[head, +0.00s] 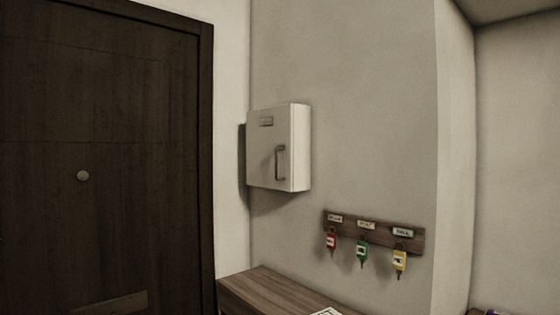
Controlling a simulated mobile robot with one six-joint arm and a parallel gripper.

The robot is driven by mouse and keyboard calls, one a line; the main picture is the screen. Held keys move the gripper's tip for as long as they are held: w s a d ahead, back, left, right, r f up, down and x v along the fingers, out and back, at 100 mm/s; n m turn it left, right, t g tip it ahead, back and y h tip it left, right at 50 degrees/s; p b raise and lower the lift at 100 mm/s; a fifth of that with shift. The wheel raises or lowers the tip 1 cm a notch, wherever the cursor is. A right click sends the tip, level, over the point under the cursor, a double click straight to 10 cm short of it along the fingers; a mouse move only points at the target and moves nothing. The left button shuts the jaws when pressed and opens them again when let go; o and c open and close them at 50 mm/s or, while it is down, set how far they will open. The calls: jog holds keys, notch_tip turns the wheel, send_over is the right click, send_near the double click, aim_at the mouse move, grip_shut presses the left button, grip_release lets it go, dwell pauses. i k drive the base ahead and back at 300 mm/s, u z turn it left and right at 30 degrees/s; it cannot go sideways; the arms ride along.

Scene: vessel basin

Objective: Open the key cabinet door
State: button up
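The key cabinet (300,150) is a white box on the wall, right of the dark door. Its front door (262,158) looks shut, with a small label plate near the top. A dark vertical bar handle (280,162) sits on the right part of that front. My gripper is not in view. The inside of the cabinet is hidden.
A wooden key rack (346,227) hangs lower right, with red (331,241), green (362,250) and yellow (399,261) tagged keys. A wooden bench or cabinet top (270,288) stands below, with a white item on it. A large dark door (100,200) fills the left.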

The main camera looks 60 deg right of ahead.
aim_at(270, 131)
jog(key=u, duration=0.05)
jog(key=i, duration=1)
jog(key=z, duration=0.05)
